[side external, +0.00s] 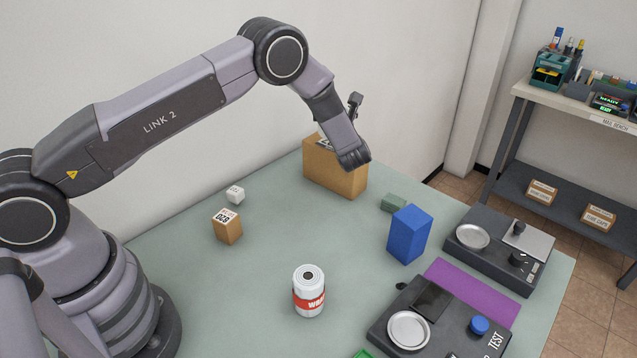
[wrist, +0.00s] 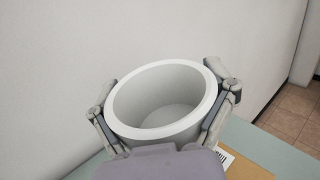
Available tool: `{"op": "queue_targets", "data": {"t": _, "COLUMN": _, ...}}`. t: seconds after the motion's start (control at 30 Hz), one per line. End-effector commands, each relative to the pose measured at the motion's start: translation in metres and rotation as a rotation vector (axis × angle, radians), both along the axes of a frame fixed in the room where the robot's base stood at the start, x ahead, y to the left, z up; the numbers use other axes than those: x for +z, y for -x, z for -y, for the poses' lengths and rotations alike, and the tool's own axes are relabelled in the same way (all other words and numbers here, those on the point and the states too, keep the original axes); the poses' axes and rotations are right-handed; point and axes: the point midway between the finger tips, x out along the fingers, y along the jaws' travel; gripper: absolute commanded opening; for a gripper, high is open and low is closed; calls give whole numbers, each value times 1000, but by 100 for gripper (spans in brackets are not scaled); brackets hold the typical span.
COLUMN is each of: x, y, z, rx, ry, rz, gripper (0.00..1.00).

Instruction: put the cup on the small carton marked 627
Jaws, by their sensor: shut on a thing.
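A white cup (wrist: 158,88) fills the middle of the wrist view, its open mouth showing and empty inside. My gripper (wrist: 165,100) is shut on it, with a finger on each side of its wall. A small brown carton (side external: 228,227) stands on the left part of the table with a white label on top. Its number is hard to read and looks like 620 or 029. I cannot make out a 627 anywhere.
Two dark devices with pans (side external: 495,258) (side external: 440,330) and a purple mat (side external: 472,291) lie right. The middle is clear.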

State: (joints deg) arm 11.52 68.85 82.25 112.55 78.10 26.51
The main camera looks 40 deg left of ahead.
Motion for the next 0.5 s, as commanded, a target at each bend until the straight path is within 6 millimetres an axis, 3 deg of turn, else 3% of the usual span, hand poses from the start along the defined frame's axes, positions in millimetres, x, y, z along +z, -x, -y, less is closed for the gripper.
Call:
{"op": "queue_targets", "data": {"t": 0.17, "x": -11, "y": -8, "z": -1, "rx": 0, "ry": -1, "rz": -1, "gripper": 59}}
{"op": "queue_targets", "data": {"t": 0.33, "x": -36, "y": -7, "z": -1, "rx": 0, "ry": 0, "rz": -1, "gripper": 59}}
{"op": "queue_targets", "data": {"t": 0.5, "x": -38, "y": -7, "z": -1, "rx": 0, "ry": 1, "rz": 1, "gripper": 59}}
